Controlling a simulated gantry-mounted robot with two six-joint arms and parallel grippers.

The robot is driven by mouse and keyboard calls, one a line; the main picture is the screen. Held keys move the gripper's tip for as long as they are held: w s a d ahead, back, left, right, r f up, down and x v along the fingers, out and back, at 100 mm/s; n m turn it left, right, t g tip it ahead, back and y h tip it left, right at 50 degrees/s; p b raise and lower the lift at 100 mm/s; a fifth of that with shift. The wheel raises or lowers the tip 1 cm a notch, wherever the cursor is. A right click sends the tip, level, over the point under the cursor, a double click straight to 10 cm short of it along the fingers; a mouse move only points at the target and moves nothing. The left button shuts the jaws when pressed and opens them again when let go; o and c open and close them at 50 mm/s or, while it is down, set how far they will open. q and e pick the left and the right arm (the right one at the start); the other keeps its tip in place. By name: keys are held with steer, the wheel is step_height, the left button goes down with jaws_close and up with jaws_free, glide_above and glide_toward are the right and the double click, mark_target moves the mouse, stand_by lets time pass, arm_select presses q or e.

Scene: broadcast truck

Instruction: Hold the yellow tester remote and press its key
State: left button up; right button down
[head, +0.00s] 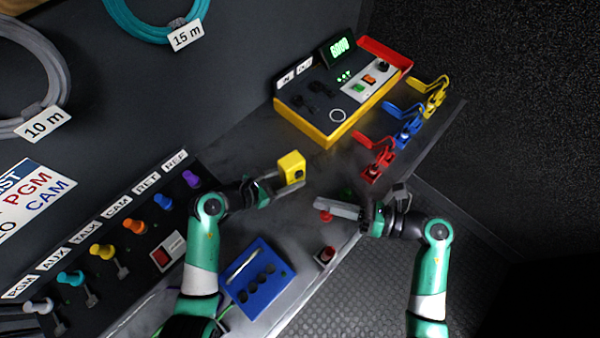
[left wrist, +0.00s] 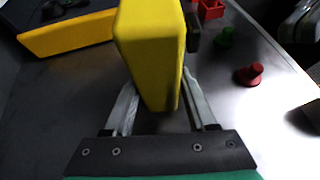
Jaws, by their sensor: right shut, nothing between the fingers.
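The yellow tester remote (head: 291,166) is a small upright yellow block held above the grey worktop. My left gripper (head: 288,186) is shut on it. In the left wrist view the remote (left wrist: 152,50) stands between the two fingers and hides part of the worktop behind it. A small dark spot shows on its side in the head view, but I cannot tell whether it is the key. My right gripper (head: 322,205) is shut and empty, apart from the remote, to its lower right, with its fingers pointing left.
A yellow-edged console (head: 322,132) with a green display stands at the back. Red, blue and yellow clamps (head: 375,160) line its right side. A red knob (left wrist: 250,74) and a green knob (left wrist: 224,37) stand near the right gripper. A blue holder (head: 259,278) lies in front.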

arm_select(q)
steer(key=o, duration=0.4)
steer(key=shift+c, duration=0.2)
steer(key=v, duration=1.2)
steer(key=shift+s, duration=0.1)
